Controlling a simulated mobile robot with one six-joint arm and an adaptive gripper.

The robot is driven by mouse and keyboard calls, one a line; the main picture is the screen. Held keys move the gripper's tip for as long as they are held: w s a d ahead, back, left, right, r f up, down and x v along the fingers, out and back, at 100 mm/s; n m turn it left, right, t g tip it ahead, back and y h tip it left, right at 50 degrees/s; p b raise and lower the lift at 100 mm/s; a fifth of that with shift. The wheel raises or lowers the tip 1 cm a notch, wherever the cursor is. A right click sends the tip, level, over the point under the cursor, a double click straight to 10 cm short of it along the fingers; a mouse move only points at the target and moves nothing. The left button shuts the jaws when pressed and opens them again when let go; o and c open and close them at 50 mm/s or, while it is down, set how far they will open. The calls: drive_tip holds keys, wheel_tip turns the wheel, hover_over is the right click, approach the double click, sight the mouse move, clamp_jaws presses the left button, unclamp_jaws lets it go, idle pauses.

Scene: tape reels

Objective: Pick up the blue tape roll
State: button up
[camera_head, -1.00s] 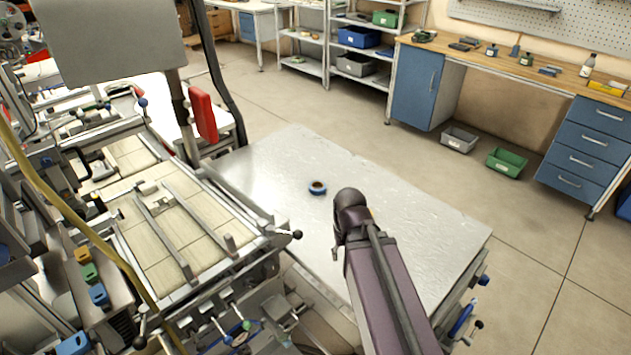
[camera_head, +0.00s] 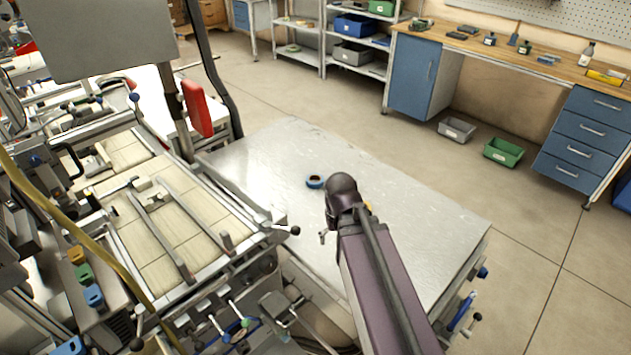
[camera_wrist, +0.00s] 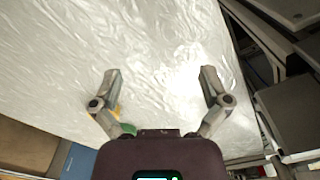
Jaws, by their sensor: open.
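The blue tape roll (camera_head: 315,182) lies flat on the grey metal table (camera_head: 410,220), left of the table's middle in the head view. It is a small blue ring with a dark brown inner side. My arm reaches in over the table from the front, with its end just right of the roll in the picture. My gripper (camera_wrist: 160,78) is open and empty in the wrist view, its two fingers wide apart above the bare shiny tabletop. The roll does not show in the wrist view. In the head view the fingers are mostly hidden behind my arm.
A machine with rails and levers (camera_head: 175,220) stands against the table's left side. A red panel (camera_head: 196,108) rises near the table's far left corner. A grey bin (camera_head: 457,130) and a green bin (camera_head: 503,152) sit on the floor beyond. Most of the tabletop is clear.

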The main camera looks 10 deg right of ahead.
drive_tip(key=w+r+n+p, duration=0.2)
drive_tip(key=w, duration=0.8)
drive_tip(key=w+r+n+p, duration=0.3)
drive_tip(key=w, duration=0.8)
drive_tip(key=w+r+n+p, duration=0.2)
drive_tip(key=w, duration=0.9)
drive_tip(key=shift+w+r+n, duration=0.25)
drive_tip(key=shift+r+n, duration=0.05)
drive_tip(key=shift+r, duration=0.05)
drive_tip(key=shift+f, duration=0.2)
drive_tip(key=b, duration=0.8)
hover_over(315, 178)
drive_tip(key=s, duration=0.2)
drive_tip(key=f, duration=0.8)
drive_tip(key=shift+a+f, duration=0.15)
drive_tip(key=shift+a, duration=0.1)
drive_tip(key=shift+f+b, duration=2.6)
drive_tip(key=shift+b, duration=0.1)
drive_tip(key=c, duration=0.7)
